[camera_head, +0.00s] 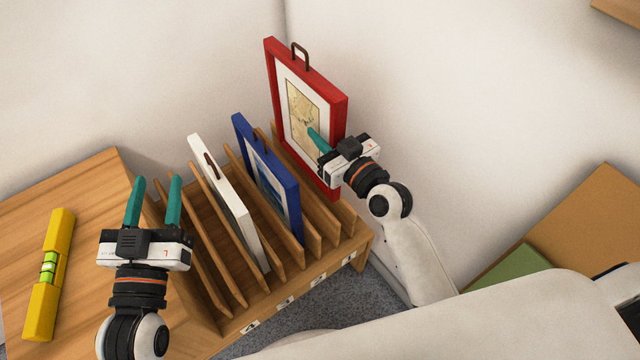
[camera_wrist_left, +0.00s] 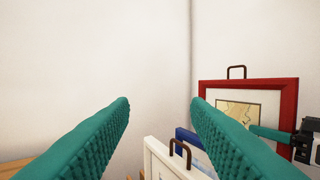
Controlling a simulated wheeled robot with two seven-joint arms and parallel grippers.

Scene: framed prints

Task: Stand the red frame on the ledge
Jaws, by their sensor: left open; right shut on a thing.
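The red frame (camera_head: 340,120), with a map-like print and a brown hanger loop on top, is upright at the right end of the slatted rack. My right gripper (camera_head: 318,140) is shut on the red frame at its right side; one teal finger lies across its front. Whether the frame's bottom edge is clear of the slats I cannot tell. The red frame also shows in the left wrist view (camera_wrist_left: 290,95). My left gripper (camera_head: 153,203) is open and empty, left of the rack. A wooden edge (camera_head: 618,8) at the upper right may be the ledge.
The wooden rack (camera_head: 285,300) also holds a white frame (camera_head: 225,195) and a blue frame (camera_head: 290,185), both upright. A yellow spirit level (camera_head: 42,310) lies on the wooden top (camera_head: 85,190) at left. A brown board and a green piece (camera_head: 510,265) are at lower right.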

